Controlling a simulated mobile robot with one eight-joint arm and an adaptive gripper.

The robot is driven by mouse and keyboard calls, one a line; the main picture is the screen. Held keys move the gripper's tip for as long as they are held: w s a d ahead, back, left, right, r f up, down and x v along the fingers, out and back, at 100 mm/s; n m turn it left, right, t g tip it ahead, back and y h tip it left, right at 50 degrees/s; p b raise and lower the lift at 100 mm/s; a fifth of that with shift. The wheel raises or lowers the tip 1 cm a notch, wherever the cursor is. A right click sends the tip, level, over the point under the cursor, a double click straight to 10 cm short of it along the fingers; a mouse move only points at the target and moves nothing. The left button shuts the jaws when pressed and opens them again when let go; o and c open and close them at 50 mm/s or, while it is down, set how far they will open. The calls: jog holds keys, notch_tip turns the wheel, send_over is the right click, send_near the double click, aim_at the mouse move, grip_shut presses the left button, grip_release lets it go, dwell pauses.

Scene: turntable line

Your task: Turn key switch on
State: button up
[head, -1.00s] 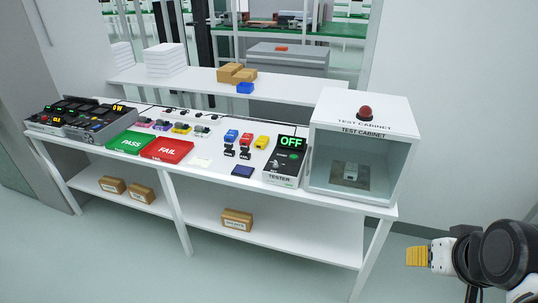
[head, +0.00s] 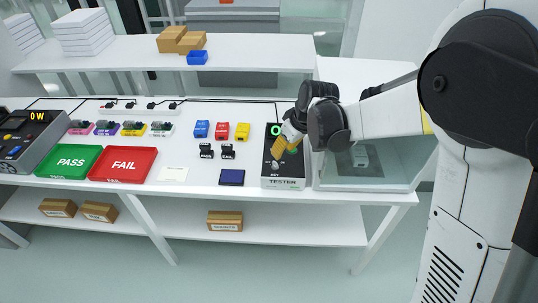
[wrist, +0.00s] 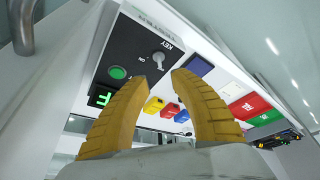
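The tester (head: 283,183) is a dark-topped grey box at the right of the bench, beside the test cabinet. In the wrist view the key switch (wrist: 159,58) is a small light knob beside the lettering KEY and ON. A green round button (wrist: 117,72) and part of the lit display (wrist: 101,96) also show there. My gripper (head: 280,149) has yellow fingers, over the tester's top. In the wrist view its fingertips (wrist: 160,79) are apart and empty, with the key switch beyond the gap; no contact shows.
The test cabinet (head: 397,178) stands close on the tester's right, behind my arm. A dark blue pad (head: 231,177) and two small black items lie to the left. Red FAIL (head: 124,164) and green PASS (head: 68,161) trays are farther left.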

aim_at(276, 162)
jog(key=b+x, duration=0.3)
jog(key=x, duration=0.6)
jog(key=shift+f, duration=0.2)
grip_shut()
